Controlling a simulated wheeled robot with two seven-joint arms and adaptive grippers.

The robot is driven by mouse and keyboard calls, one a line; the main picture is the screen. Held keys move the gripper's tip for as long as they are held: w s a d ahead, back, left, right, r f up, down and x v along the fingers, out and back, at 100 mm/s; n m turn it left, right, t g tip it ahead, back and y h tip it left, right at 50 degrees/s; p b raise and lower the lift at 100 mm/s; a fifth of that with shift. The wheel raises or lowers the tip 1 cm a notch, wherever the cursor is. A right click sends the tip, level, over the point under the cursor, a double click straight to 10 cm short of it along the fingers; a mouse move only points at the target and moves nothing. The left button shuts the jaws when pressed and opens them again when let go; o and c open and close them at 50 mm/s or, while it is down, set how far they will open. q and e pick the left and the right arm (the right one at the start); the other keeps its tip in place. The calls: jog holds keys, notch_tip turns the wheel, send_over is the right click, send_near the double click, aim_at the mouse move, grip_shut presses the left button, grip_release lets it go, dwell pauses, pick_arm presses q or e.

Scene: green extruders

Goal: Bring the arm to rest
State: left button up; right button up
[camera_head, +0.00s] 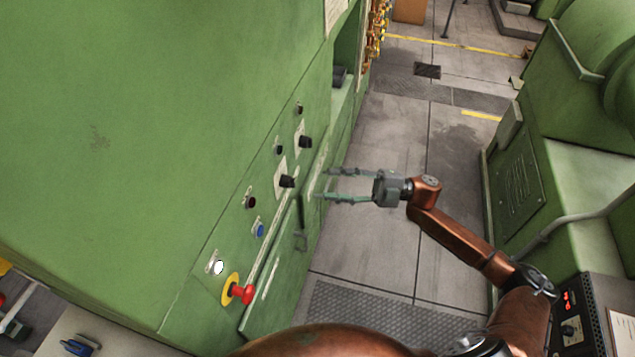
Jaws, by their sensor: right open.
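My right gripper (328,183) is open and empty. Its two fingers point left, toward the green machine's control panel. Its copper-coloured arm (455,235) comes in from the lower right and is bent at the elbow and wrist. The fingertips appear close to the panel's edge, but I cannot tell whether they touch it. My left gripper is not in view.
The green machine (150,120) fills the left, with black knobs (287,181), a blue button (260,230), a white button (217,267) and a red emergency stop (242,292). Another green machine (570,180) stands at right. Grey floor (390,130) lies clear between them.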

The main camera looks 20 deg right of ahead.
jog(key=shift+v, duration=0.8)
